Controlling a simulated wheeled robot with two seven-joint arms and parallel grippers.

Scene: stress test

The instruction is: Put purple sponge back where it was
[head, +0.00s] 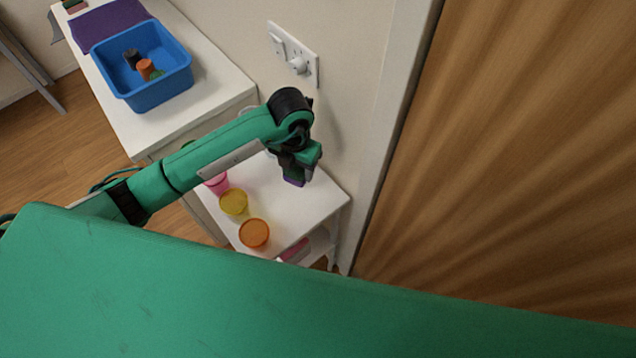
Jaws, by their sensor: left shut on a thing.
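My left arm reaches in from the left over a small white side table (316,207). My left gripper (297,175) points down above the table's back part, near the wall. It is shut on the purple sponge (293,182), of which only a small purple edge shows below the fingers. Whether the sponge touches the tabletop is hard to tell. My right gripper is out of view.
Pink (217,184), yellow (234,203) and orange (255,234) cups line the table's left side. A pink item (294,250) is on its lower shelf. A white counter (208,98) holds a blue bin (160,94) and a purple mat (90,33). A wooden door (520,150) stands right.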

